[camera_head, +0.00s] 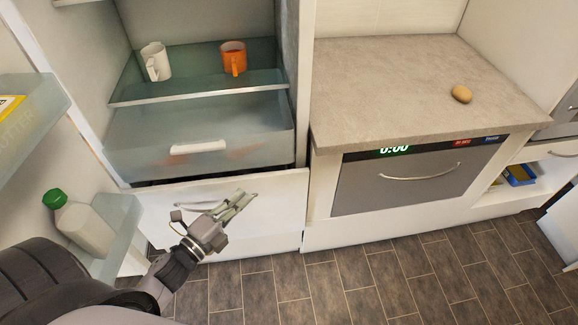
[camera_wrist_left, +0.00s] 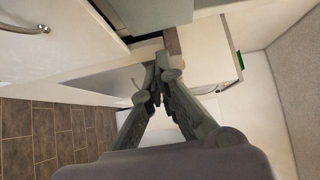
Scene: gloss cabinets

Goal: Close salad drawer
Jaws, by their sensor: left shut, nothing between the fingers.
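The salad drawer (camera_head: 245,146) is the translucent bin with a white handle (camera_head: 198,148), low in the open fridge under a glass shelf (camera_head: 195,91). Its front stands forward of the shelf edge, though how far out it sits is hard to tell. Reddish shapes show faintly through it. My left gripper (camera_head: 241,198) is shut and empty, below the salad drawer and in front of the white panel under the fridge. In the left wrist view, its fingertips (camera_wrist_left: 159,64) meet below a translucent edge. I cannot tell whether they touch anything. My right gripper is not in view.
A white mug (camera_head: 156,62) and an orange mug (camera_head: 233,58) stand on the shelf. The fridge door at left holds a green-capped bottle (camera_head: 82,225) in its bin. A counter (camera_head: 400,85) with a brownish egg-shaped item (camera_head: 461,94) is at right. The floor (camera_head: 345,285) ahead is clear.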

